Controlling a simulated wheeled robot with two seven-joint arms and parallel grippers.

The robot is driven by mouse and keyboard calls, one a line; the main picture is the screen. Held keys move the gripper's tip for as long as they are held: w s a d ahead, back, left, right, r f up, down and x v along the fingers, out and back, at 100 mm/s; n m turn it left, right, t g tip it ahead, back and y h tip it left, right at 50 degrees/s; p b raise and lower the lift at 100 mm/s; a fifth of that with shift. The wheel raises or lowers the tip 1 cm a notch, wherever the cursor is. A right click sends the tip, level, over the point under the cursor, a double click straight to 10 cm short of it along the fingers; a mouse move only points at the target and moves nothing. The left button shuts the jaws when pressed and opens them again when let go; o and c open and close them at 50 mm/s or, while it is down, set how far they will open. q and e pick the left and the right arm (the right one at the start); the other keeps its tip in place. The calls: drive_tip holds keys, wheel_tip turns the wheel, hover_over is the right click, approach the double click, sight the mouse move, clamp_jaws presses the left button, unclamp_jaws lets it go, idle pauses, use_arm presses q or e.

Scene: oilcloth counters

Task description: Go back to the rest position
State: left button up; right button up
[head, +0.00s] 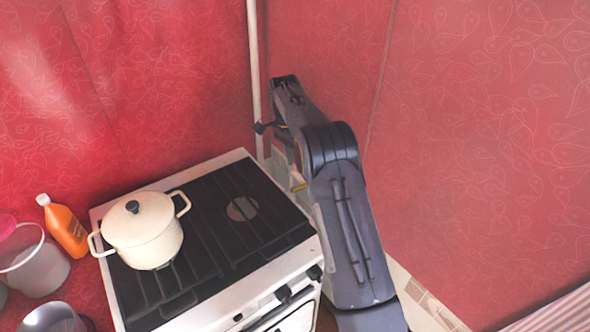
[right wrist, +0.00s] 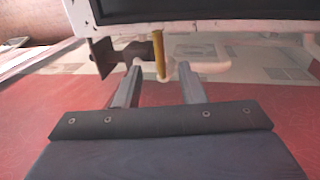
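My right arm (head: 345,215) reaches up from the lower right, past the right side of the stove towards the wall corner. In the right wrist view my right gripper (right wrist: 160,82) has its two fingers apart, with clear space between them. A yellow upright piece (right wrist: 159,55), like a handle on a pale pipe (right wrist: 208,67), stands just beyond the fingertips, in line with the gap. I cannot tell whether it touches them. A dark block (right wrist: 105,52) sits left of it. In the head view the fingers are hard to make out. My left gripper is not in view.
The stove (head: 225,285) stands close to my right arm, with a cream lidded pot (head: 145,238) on its left burners. An orange bottle (head: 65,228) and a clear container (head: 40,268) stand to its left. A white pipe (head: 254,70) runs up the red wall.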

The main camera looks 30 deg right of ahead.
idle(0.5)
drive_tip(key=s+a+r+n+t+y, duration=0.2)
drive_tip(key=s+a+r+n, duration=0.15)
drive_tip(key=s+r, duration=0.4)
drive_tip(key=s+a+r+n+t+y, duration=0.15)
drive_tip(key=s+r+n, duration=0.3)
drive_tip(key=s, duration=0.55)
drive_tip(key=s+a+f+n+t, duration=0.2)
drive_tip(key=s+a, duration=0.3)
drive_tip(key=s, duration=0.4)
drive_tip(key=s+a+f+n+t, duration=0.2)
drive_tip(key=s+a+n, duration=0.3)
drive_tip(key=s, duration=0.4)
drive_tip(key=shift+s+a+f, duration=0.3)
drive_tip(key=shift+a+f, duration=0.1)
drive_tip(key=shift+a, duration=0.35)
drive_tip(key=shift+y, duration=0.25)
